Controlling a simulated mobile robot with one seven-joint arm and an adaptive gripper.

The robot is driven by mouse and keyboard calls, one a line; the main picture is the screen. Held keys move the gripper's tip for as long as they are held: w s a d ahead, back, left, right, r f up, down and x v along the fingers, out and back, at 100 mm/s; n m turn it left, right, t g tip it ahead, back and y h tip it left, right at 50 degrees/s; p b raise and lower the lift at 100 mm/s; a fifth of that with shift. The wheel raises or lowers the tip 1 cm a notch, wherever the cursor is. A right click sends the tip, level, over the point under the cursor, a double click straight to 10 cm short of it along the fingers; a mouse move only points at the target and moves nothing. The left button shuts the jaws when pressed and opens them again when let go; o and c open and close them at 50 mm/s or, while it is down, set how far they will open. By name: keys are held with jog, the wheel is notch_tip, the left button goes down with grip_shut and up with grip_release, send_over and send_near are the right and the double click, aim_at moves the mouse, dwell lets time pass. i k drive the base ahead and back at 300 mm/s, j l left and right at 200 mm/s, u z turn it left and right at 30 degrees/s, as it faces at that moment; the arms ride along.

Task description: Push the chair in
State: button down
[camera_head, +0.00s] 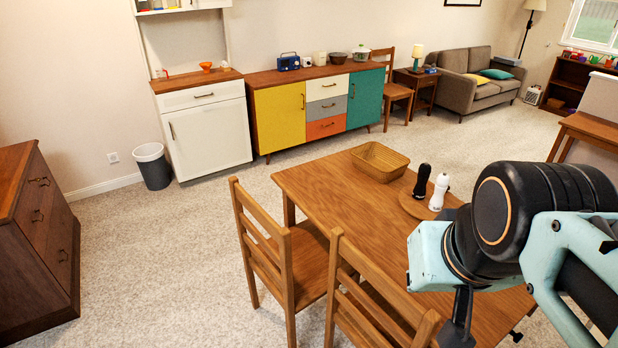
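Two wooden ladder-back chairs stand upright along the near left side of the wooden dining table (320,182). The left chair (272,262) has its back clear of the table edge and its seat partly visible between back and table. The nearer chair (368,300) has its back closer to the table, and it is cut off at the bottom of the picture. My arm reaches over the right part of the table. A dark part at its lower end (461,318) hangs near the nearer chair's back. My gripper's fingers cannot be made out clearly, and contact with a chair cannot be told.
A basket (380,161), a round wooden board (414,206), and black (422,181) and white (439,192) mills are on the table. A brown dresser (40,240) stands left, with a grey bin (153,167) by the wall. Carpet left of the chairs is clear. Another chair (394,92) stands by the sideboard (280,118).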

aim_at(302, 259)
jog(key=u, duration=1.2)
jog(key=i+j+u, duration=0.1)
jog(key=i+u, duration=0.15)
jog(key=i, duration=0.15)
jog(key=i+u, duration=0.25)
jog(key=i, duration=2.55)
jog(key=i+z, duration=0.1)
jog(key=i, duration=0.45)
jog(key=i+j+z, duration=0.1)
jog(key=i, duration=0.45)
jog(key=z, duration=2.6)
jog(key=k+j, duration=0.05)
jog(key=j, duration=0.05)
